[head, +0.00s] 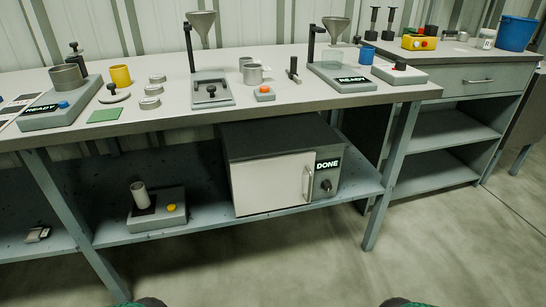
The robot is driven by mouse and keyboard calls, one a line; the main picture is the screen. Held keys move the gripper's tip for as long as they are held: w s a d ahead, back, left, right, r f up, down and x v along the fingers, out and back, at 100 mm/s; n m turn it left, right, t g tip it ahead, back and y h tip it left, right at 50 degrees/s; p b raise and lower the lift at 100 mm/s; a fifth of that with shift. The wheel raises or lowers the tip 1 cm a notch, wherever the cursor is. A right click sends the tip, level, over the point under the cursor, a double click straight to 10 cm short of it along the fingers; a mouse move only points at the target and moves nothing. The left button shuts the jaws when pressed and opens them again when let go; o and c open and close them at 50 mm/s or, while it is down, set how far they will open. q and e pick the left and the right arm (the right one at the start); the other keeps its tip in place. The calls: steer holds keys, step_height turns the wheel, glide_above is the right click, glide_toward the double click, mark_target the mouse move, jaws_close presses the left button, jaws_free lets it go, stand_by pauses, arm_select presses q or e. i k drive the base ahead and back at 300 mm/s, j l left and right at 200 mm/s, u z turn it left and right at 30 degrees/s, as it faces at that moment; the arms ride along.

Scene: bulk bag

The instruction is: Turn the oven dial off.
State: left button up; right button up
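The oven (272,183) is a grey box with a pale closed door and a vertical handle, on the lower shelf under the workbench. Its control panel is at the right of the door, with a lit "DONE" display (328,164). The small dark dial (326,185) sits below that display; its setting is too small to read. Neither gripper shows in the head view. Only two dark and green rounded parts, which seem to be mine, show at the bottom edge, well apart from the oven.
The workbench top (160,117) above the oven holds funnels on stands, cups and devices with "READY" displays. A grey device (158,212) stands left of the oven on the lower shelf (95,235). A bench leg (391,177) stands right of the oven. The floor (300,260) in front is clear.

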mark_target(326, 184)
steer(key=l+u, duration=0.95)
steer(key=i+j, duration=0.05)
